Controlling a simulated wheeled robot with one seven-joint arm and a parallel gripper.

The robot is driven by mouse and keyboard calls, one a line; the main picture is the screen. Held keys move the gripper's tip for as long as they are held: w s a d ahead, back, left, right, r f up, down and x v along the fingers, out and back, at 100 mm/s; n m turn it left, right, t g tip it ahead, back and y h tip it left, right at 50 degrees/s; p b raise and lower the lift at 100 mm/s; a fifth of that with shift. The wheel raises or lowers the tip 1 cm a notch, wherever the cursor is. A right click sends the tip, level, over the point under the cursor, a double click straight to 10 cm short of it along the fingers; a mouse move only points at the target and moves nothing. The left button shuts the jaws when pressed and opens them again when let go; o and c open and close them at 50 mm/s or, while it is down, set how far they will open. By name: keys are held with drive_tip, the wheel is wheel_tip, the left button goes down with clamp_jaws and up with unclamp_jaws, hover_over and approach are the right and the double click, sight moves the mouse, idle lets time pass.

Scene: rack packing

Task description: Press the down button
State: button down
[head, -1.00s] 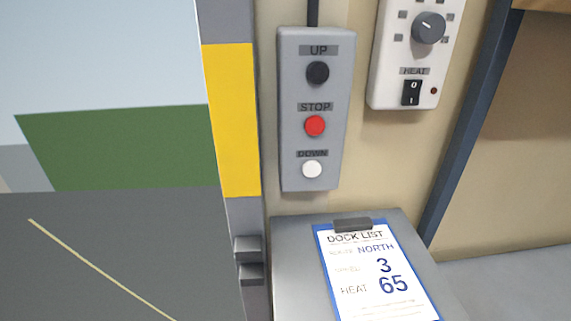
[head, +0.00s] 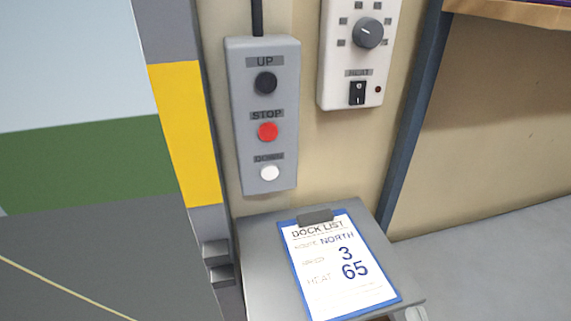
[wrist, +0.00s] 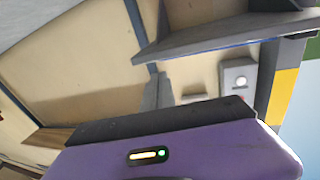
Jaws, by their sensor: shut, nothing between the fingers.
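The grey control box (head: 284,150) hangs on the beige wall with black UP (head: 265,82), red STOP (head: 267,131) and white DOWN (head: 269,173) buttons in a column. Nothing covers the DOWN button in the head view. The wrist view looks rolled over; there the box's DOWN end (wrist: 228,77) and white button (wrist: 241,81) show right of centre, with the rest hidden behind a purple housing with a lit indicator. My gripper (wrist: 158,80) shows as narrow grey fingers, shut and empty, apart from the button in the picture.
A grey ledge (head: 258,262) with a dock list clipboard (head: 345,305) juts out below the box. A white heat panel (head: 335,70) with a dial hangs to the right. A yellow-marked door post (head: 187,135) stands left. A wooden shelf (head: 520,14) is at upper right.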

sight(270, 173)
drive_tip(key=w+a+r+n+y, duration=0.2)
drive_tip(key=w, duration=0.1)
drive_tip(key=w+a+r+n+y, duration=0.1)
drive_tip(key=w+a, duration=0.1)
drive_tip(key=shift+w+g+p, duration=0.15)
drive_tip(key=shift+g+p, duration=0.15)
drive_tip(key=w+a+r+n+y, duration=0.1)
drive_tip(key=a+n, duration=0.1)
drive_tip(key=w+a+r+n+g+y, duration=0.1)
drive_tip(key=r+y, duration=0.1)
drive_tip(key=w+a+r+n+y, duration=0.1)
drive_tip(key=a+r+n, duration=0.1)
drive_tip(key=shift+a+n+g+y+p, duration=0.3)
drive_tip(key=shift+a+g+y+p, duration=0.05)
drive_tip(key=shift+g+y+p, duration=0.05)
drive_tip(key=s+a+r+n+g+y, duration=0.3)
drive_tip(key=a+r+n+g+y, duration=0.3)
drive_tip(key=a+n, duration=0.3)
drive_tip(key=r+n+g+p, duration=0.1)
drive_tip(key=n, duration=0.3)
drive_tip(key=shift+s+n+g, duration=0.2)
drive_tip(key=shift+n+g, duration=0.1)
drive_tip(key=shift+g, duration=0.1)
drive_tip(key=w+a, duration=0.2)
drive_tip(key=w, duration=0.6)
drive_tip(key=shift+w+a, duration=0.2)
drive_tip(key=shift+w, duration=0.05)
drive_tip(key=shift+f, duration=0.1)
